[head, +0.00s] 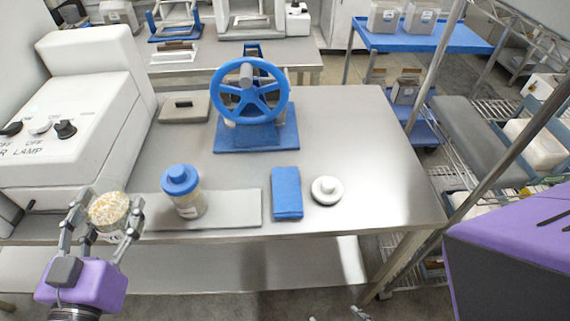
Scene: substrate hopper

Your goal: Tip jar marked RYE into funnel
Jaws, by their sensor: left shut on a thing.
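My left gripper (103,226) is shut around an open jar (109,209) at the front left edge of the table. The jar is filled to the top with pale, grainy material, and no lid is on it. Its label is too hidden to read. A second jar (188,204) with a blue knobbed lid stands upright on a grey mat to the right; its label is too small to read. A blue spoked wheel (247,92) stands on a blue base at the table's middle back. I cannot make out a clear funnel. Small grey tips at the bottom edge may be my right gripper (358,314).
A white knobbed lid (326,190) and a folded blue cloth (287,193) lie on the steel table (370,150). A grey flat block (184,107) lies left of the wheel. A white lamp machine (85,110) stands at the left. The table's right side is clear.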

